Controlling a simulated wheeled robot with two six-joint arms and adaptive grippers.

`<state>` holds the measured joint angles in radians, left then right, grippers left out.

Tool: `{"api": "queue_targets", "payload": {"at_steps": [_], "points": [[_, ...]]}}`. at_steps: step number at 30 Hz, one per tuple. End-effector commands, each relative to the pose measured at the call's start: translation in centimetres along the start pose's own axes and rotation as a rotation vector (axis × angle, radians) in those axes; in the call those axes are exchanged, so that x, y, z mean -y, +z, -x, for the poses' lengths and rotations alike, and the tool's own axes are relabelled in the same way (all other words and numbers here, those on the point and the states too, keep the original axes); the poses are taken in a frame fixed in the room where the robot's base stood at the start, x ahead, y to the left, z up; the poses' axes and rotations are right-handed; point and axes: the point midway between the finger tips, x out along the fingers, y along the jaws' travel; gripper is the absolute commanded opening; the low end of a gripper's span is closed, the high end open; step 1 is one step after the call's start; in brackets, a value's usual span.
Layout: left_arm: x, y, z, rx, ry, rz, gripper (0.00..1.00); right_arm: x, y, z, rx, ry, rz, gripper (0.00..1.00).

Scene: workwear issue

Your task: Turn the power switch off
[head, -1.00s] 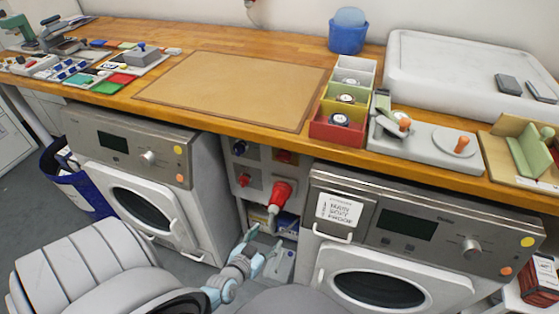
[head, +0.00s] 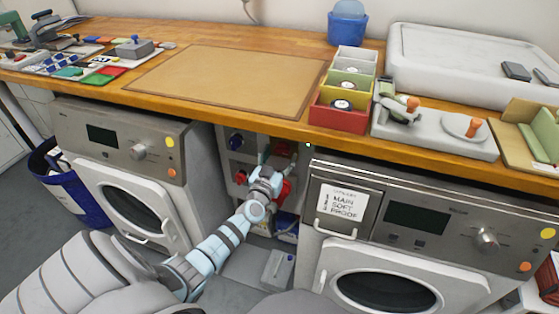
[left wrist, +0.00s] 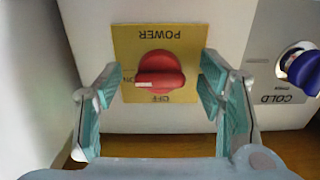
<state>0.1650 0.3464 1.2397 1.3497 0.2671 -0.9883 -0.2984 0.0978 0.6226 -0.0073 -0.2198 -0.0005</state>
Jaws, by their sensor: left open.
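The power switch (left wrist: 160,72) is a red knob on a yellow plate (left wrist: 190,42) marked POWER, upside down in the left wrist view. Its white mark points to the picture's left, toward lettering that looks like ON; OFF is printed below the knob. My left gripper (head: 277,161) is in front of the panel between the two machines. In the left wrist view its open fingers (left wrist: 163,76) stand either side of the knob, apart from it. In the head view the gripper mostly hides the switch. My right gripper is out of view.
A blue COLD knob (left wrist: 303,72) sits beside the switch plate. A red plug (head: 284,190) is on the panel below the gripper. The wooden counter (head: 290,128) overhangs the panel, and washing machines (head: 130,175) stand on both sides.

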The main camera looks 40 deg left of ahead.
Motion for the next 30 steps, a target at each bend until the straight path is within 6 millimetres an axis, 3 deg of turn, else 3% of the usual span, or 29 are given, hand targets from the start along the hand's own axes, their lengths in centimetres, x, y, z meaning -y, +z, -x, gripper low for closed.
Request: {"api": "queue_targets", "payload": {"at_steps": [4,13,23,30], "points": [[0.0,-0.1,0.0,0.000,0.000,0.000,0.62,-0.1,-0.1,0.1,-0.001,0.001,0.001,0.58],[0.0,0.0,0.1,0.001,0.001,0.000,0.14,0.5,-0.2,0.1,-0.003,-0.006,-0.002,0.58],[-0.1,0.0,0.1,0.001,0.001,0.034,0.14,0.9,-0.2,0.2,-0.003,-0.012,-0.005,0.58],[-0.2,-0.1,0.1,0.000,0.001,0.154,0.14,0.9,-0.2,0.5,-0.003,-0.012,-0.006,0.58]]}}
